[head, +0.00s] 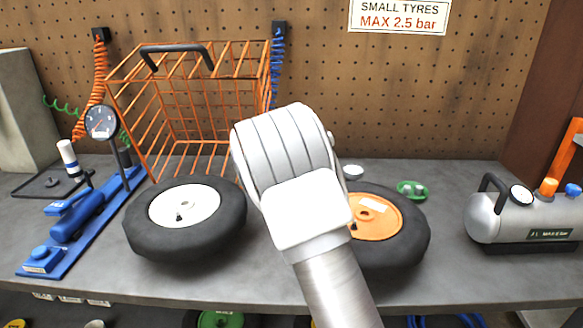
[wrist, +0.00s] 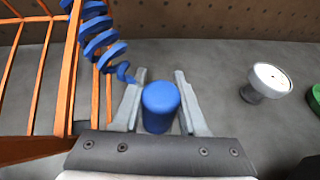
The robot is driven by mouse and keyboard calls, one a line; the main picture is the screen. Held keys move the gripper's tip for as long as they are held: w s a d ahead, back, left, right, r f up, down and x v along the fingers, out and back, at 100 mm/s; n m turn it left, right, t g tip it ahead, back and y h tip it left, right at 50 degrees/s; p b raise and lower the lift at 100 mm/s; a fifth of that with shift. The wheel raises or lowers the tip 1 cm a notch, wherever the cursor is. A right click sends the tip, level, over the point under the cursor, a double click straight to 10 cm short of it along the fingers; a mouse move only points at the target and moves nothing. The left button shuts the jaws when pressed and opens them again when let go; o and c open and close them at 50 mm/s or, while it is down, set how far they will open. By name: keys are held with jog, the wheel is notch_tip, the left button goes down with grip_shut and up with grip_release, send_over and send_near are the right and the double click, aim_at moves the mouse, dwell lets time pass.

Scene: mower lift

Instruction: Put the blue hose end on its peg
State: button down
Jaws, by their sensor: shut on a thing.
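The blue hose end (wrist: 161,107) is a short blue cylinder between the fingers of my gripper (wrist: 160,76) in the wrist view. My gripper is shut on it. The blue coiled hose (wrist: 102,38) comes down beside the left finger. My wrist and forearm hide the gripper in the head view. I cannot tell which part is the blue hose's peg.
An orange wire basket (head: 187,47) stands at the left of the gripper, close to the coil. Two wheels, one white-hubbed (head: 185,248) and one orange-hubbed (head: 405,240), lie in front. A blue foot pump (head: 78,214) is at left; a silver tank (head: 510,222) is at right.

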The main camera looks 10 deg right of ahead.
jog(key=shift+f+b, duration=0.5)
jog(key=shift+f, duration=0.05)
jog(key=c, duration=0.7)
grip_release()
jog(key=shift+c, duration=0.2)
jog(key=shift+s, duration=0.1)
jog(key=v, duration=1.1)
jog(key=shift+p, duration=0.4)
